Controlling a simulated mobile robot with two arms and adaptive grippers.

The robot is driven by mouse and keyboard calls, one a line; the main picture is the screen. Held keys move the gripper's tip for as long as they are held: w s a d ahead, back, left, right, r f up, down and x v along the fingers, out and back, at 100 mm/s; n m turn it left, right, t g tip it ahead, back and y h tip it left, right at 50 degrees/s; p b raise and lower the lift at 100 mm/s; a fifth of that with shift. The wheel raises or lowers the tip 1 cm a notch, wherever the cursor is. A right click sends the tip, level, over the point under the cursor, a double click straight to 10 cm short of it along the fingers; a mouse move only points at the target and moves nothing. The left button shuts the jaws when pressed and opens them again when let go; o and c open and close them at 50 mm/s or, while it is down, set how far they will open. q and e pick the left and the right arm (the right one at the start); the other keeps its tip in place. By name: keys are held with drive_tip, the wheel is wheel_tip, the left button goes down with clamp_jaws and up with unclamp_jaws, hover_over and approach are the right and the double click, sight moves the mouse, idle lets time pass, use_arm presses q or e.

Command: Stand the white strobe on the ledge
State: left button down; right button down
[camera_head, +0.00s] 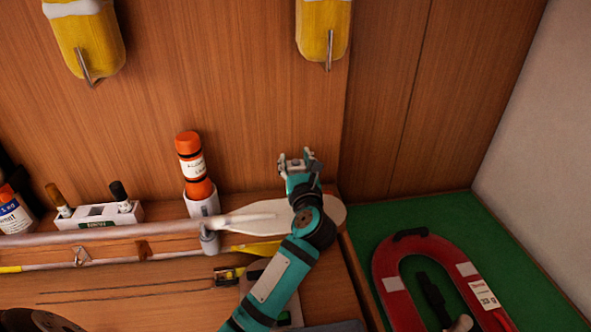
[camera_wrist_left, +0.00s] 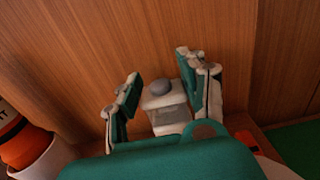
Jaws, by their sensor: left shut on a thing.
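My left gripper (camera_head: 297,155) is at the wooden back wall, above the right part of the ledge (camera_head: 331,190). It is shut on the white strobe (camera_wrist_left: 164,118), a small pale block with a grey dome on top. The wrist view shows the strobe upright between the two fingers (camera_wrist_left: 163,88). In the head view it is mostly hidden by the gripper. I cannot tell whether its base touches the ledge, because the gripper hides it. My right gripper is not in view.
An orange bottle (camera_head: 190,160) stands in a white holder (camera_head: 202,199) left of my gripper. A white paddle (camera_head: 250,217) lies along the ledge front. A white box (camera_head: 98,214) with two small bottles is further left. A red horseshoe buoy (camera_head: 391,270) lies on green at right.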

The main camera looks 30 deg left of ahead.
use_arm(q)
wheel_tip(320, 180, down, 2)
drive_tip(key=shift+f, duration=0.4)
drive_tip(key=c, duration=1.2)
unclamp_jaws()
drive_tip(key=shift+f, duration=0.1)
drive_tip(key=o, duration=0.5)
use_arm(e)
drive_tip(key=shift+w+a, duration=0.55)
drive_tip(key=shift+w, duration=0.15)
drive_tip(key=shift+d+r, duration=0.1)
